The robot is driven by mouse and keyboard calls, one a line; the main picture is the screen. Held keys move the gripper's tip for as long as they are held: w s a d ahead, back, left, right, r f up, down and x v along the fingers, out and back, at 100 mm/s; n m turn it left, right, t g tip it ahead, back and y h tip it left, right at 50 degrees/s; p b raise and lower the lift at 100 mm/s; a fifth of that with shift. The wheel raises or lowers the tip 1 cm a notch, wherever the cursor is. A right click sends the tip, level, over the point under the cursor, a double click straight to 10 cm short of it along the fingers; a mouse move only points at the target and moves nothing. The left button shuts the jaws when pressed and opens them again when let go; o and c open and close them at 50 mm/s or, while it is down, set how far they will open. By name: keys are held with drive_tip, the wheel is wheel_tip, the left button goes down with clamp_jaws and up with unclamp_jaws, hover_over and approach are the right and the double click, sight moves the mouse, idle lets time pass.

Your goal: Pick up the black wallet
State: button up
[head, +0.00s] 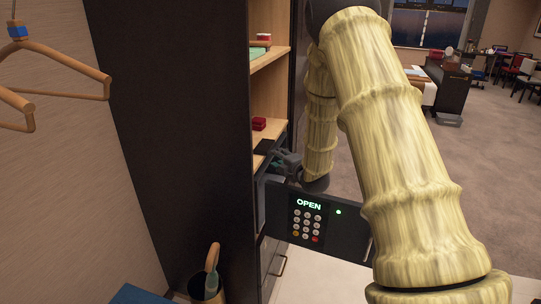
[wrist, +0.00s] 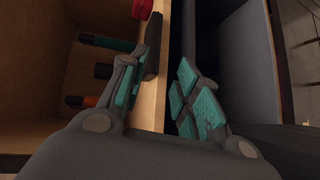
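The black wallet (head: 265,146) appears as a flat dark piece on a wooden shelf in the head view, close to my gripper (head: 287,160). In the wrist view a dark flat thing, likely the wallet (wrist: 152,45), lies on the pale shelf edge just ahead of the left finger. My gripper (wrist: 160,98) is open, with teal pads on both fingers and the shelf edge between them. Nothing is held. Whether a finger touches the wallet cannot be told.
A red box (head: 259,123) sits behind the wallet on the shelf. The open safe door (head: 315,217) with a keypad reading OPEN stands below my gripper. A tall dark cabinet side (head: 185,130) is at left. Open carpet (head: 490,170) lies to the right.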

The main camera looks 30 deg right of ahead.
sight(267, 147)
drive_tip(key=shift+b+x, duration=0.6)
drive_tip(key=shift+x, duration=1.75)
drive_tip(key=shift+a, duration=0.1)
drive_tip(key=shift+c, duration=0.4)
drive_tip(key=shift+s, duration=0.1)
clamp_jaws()
drive_tip(key=shift+r+p, duration=0.55)
drive_tip(key=shift+r, duration=0.65)
drive_tip(key=r+p+v, duration=0.1)
drive_tip(key=r+v, duration=0.1)
drive_tip(key=v, duration=1.2)
drive_tip(key=shift+r, duration=0.3)
